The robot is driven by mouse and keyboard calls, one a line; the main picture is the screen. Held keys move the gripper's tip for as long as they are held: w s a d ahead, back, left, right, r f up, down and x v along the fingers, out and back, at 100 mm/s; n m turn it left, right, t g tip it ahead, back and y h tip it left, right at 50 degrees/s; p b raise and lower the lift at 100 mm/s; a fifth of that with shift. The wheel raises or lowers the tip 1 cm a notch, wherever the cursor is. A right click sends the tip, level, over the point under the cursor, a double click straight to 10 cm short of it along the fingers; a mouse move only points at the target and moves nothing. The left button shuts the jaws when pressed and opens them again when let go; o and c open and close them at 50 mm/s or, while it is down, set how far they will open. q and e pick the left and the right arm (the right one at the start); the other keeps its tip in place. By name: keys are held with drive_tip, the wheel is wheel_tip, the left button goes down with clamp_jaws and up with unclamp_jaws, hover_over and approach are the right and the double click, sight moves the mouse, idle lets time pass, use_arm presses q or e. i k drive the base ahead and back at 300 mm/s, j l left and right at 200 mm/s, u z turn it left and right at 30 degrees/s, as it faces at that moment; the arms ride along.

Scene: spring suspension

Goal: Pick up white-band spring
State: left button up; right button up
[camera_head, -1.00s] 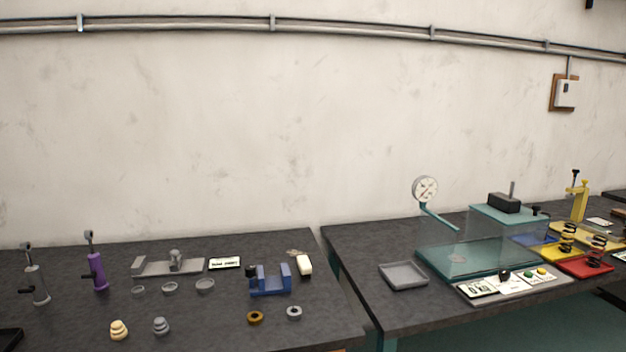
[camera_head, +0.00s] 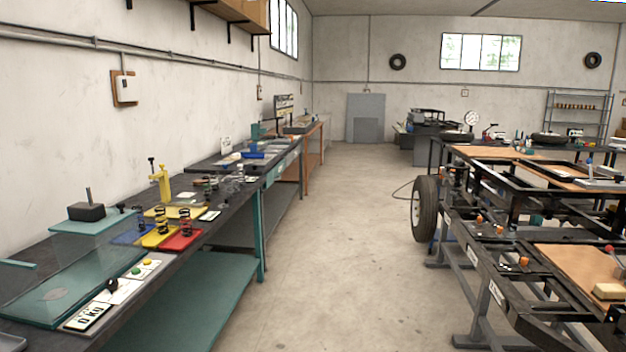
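Several dark coil springs stand on the left bench. One spring (camera_head: 162,220) is on the yellow tray (camera_head: 150,242), and another spring (camera_head: 185,222) is on the red tray (camera_head: 188,243). A blue tray (camera_head: 130,234) lies to their left. More small dark coil-like parts (camera_head: 210,184) stand farther back, past the yellow stand. I cannot tell a white band on any spring at this size. Neither of my grippers is in view.
A teal-based clear rig (camera_head: 85,285) with a "0 kg" display (camera_head: 88,317) fills the bench's near end. A yellow stand (camera_head: 161,185) rises behind the trays. The floor aisle (camera_head: 320,250) is open. A chassis frame with a tyre (camera_head: 425,209) stands on the right.

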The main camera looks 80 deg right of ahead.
sight(214, 189)
drive_tip(key=z, duration=2)
drive_tip(key=i+l+z, duration=0.4)
drive_tip(key=i, duration=0.65)
drive_tip(key=i+z, duration=0.4)
drive_tip(key=i, duration=0.65)
drive_tip(key=i+u, duration=0.1)
drive_tip(key=i, duration=0.6)
drive_tip(key=i+l+u, duration=0.1)
drive_tip(key=i, duration=0.6)
drive_tip(key=i+l, duration=0.3)
drive_tip(key=i, duration=0.4)
drive_tip(key=i+l+u, duration=0.1)
drive_tip(key=i+u, duration=0.35)
drive_tip(key=i+l+u, duration=0.2)
drive_tip(key=u, duration=0.3)
drive_tip(key=i+l+u, duration=0.6)
drive_tip(key=l+u, duration=0.35)
drive_tip(key=i+l+u, duration=0.15)
drive_tip(key=l+u, duration=0.3)
